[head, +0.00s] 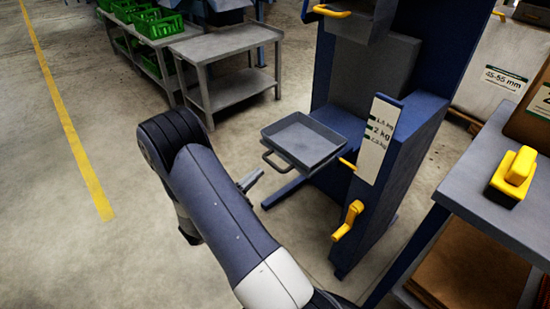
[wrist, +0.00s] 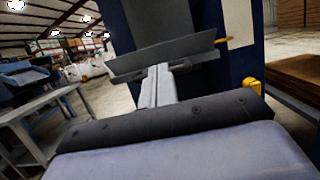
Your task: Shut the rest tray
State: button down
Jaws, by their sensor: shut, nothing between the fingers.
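The rest tray (head: 303,145) is a shallow grey metal tray that sticks out from the front of the blue machine, with a bar handle (head: 272,162) on its near side. In the wrist view the tray's front wall (wrist: 200,48) stands upright straight ahead. My gripper (head: 257,176) is shut and empty, just in front of the handle and a little below the rim. In the wrist view the shut fingers (wrist: 160,72) reach up to the handle between its two dark mounts. I cannot tell whether they touch it.
The blue machine (head: 410,150) has a weight scale label (head: 379,138), a yellow lever by the tray and a yellow crank (head: 348,220). A grey table (head: 225,45) stands behind at left. A bench with a yellow item (head: 512,175) is at right. The floor at left is clear.

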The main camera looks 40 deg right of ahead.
aim_at(323, 127)
jog(key=b+x, duration=0.1)
jog(key=x, duration=0.7)
jog(key=shift+d, duration=0.35)
jog(key=d, duration=1.2)
jog(key=w+d, duration=0.1)
jog(key=d, duration=0.5)
jog(key=shift+w, duration=0.15)
jog(key=shift+w+d, duration=0.1)
jog(key=shift+d, duration=0.25)
jog(key=shift+d+r, duration=0.15)
jog(key=shift+r, duration=0.05)
jog(key=shift+b, duration=0.3)
